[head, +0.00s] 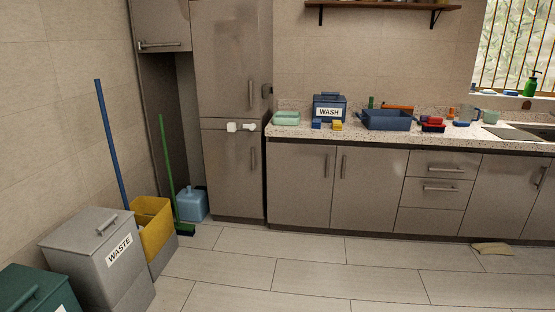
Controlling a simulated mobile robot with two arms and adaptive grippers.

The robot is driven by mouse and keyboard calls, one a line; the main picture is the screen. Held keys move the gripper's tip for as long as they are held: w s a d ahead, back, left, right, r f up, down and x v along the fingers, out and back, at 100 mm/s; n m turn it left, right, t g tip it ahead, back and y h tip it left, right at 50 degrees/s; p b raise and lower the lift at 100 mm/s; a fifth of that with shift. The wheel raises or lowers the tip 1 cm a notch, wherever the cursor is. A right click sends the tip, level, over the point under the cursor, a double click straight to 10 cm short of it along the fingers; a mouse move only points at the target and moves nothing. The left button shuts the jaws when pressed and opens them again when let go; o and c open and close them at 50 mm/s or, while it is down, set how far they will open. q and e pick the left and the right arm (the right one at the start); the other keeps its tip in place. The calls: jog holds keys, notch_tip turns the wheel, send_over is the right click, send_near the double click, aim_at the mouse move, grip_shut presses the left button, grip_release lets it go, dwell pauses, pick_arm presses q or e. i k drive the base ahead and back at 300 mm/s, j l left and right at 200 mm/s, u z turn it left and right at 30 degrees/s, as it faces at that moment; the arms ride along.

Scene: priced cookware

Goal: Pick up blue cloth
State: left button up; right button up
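No blue cloth can be made out for certain at this distance. A small flat blue item (461,124) lies on the speckled counter (290,131), right of the red items, and may be a cloth. Another small blue item (317,124) lies in front of the blue WASH box (329,107); it looks more like a block or sponge. A thin blue item (487,93) lies on the windowsill. Neither of my grippers is in view.
A navy basin (387,120) stands mid-counter, with a sink (520,133) at right. A tan cloth-like item (492,248) lies on the floor by the cabinets. The WASTE bin (90,250), yellow bucket (152,225) and broom (168,170) stand left. The middle floor is clear.

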aim_at(317, 123)
jog(key=i, duration=2.25)
jog(key=i+z, duration=0.1)
jog(key=i, duration=0.45)
jog(key=i+j+z, duration=0.1)
jog(key=i, duration=0.4)
jog(key=i+j+z, duration=0.1)
jog(key=i, duration=0.45)
jog(key=i+j+z, duration=0.1)
jog(key=i, duration=0.4)
jog(key=j, duration=0.1)
